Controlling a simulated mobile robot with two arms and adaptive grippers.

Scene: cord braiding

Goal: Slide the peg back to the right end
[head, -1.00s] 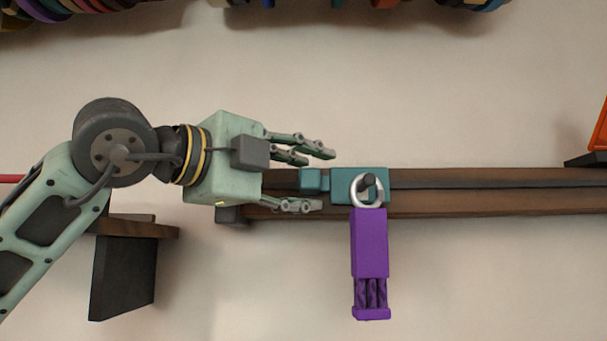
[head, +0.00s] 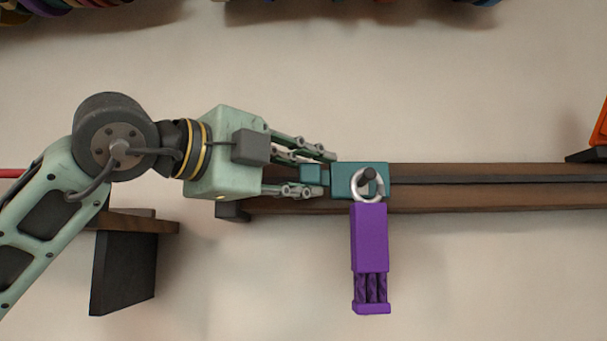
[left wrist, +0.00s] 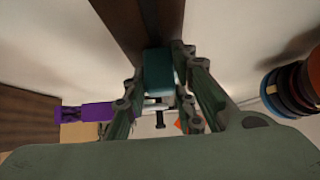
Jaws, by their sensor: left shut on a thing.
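A teal slider (head: 343,183) sits on a brown grooved rail (head: 490,174), near the rail's left end. A dark peg (head: 369,175) sticks out of it, with a silver ring (head: 356,197) around it. A purple block (head: 369,235) with dark purple strands hangs from the ring. My left gripper (head: 327,174) is shut on the small teal tab (head: 311,174) on the slider's left side, one finger group above and one below. In the left wrist view the teal piece (left wrist: 158,72) lies between the fingers. My right gripper is not in view.
The rail runs clear to the right edge of the head view. An orange object (head: 600,125) on a dark foot stands above the rail at far right. A dark bracket (head: 125,270) is at lower left. Colourful rolls (head: 70,8) line the top edge.

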